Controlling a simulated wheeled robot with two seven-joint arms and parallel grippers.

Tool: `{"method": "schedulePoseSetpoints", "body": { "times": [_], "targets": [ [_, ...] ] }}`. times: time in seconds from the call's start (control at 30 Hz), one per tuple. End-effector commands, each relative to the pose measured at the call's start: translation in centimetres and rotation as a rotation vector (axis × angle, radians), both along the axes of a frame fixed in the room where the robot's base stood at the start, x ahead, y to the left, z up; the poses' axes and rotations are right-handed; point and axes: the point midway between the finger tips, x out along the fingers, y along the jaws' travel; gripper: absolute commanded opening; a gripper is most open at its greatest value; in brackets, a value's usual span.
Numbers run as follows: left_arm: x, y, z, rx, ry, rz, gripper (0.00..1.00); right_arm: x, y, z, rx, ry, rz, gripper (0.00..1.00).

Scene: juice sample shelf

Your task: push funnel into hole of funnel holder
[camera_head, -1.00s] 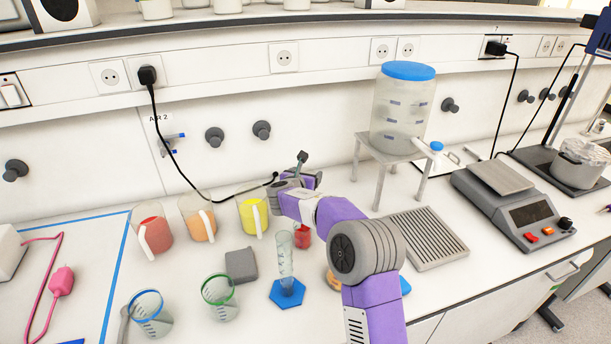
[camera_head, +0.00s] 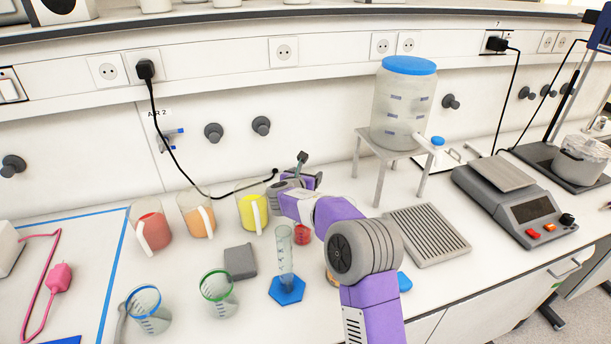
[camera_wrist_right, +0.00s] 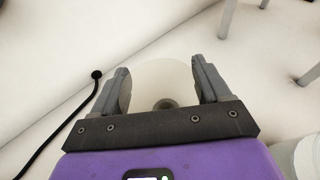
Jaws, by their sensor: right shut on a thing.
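My right gripper (camera_head: 304,162) reaches over the back of the bench, near the wall and left of the dispenser stand. In the right wrist view, its two grey fingers (camera_wrist_right: 160,68) are shut on a pale translucent round piece, which looks like the funnel (camera_wrist_right: 162,78). A dark round opening shows near the funnel's middle. In the head view I cannot make out the funnel behind my wrist. I cannot identify the funnel holder in either view, nor tell whether the funnel touches it. My left gripper is not in view.
Red (camera_head: 151,229), orange (camera_head: 197,218) and yellow (camera_head: 252,214) juice beakers stand left of my arm. A measuring cylinder (camera_head: 285,260) stands in front. A water dispenser (camera_head: 402,105) on a stand (camera_head: 357,160) is to the right. A black cable (camera_head: 163,130) ends near my gripper.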

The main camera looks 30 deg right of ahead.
Motion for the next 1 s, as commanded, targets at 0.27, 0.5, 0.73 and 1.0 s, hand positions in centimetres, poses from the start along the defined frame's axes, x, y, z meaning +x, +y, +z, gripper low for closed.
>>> {"method": "schedulePoseSetpoints", "body": {
  "times": [0.27,0.5,0.73,1.0],
  "targets": [
    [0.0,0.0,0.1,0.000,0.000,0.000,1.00,0.0,0.0,0.1,0.000,0.000,0.001,0.98],
    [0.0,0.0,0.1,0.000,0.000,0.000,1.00,0.0,0.0,0.1,0.000,0.000,0.001,1.00],
    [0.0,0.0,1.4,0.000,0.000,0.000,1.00,0.0,0.0,3.1,0.001,-0.005,0.000,1.00],
    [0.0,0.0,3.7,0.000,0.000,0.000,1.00,0.0,0.0,8.3,0.000,-0.003,0.001,1.00]
  ]
}}
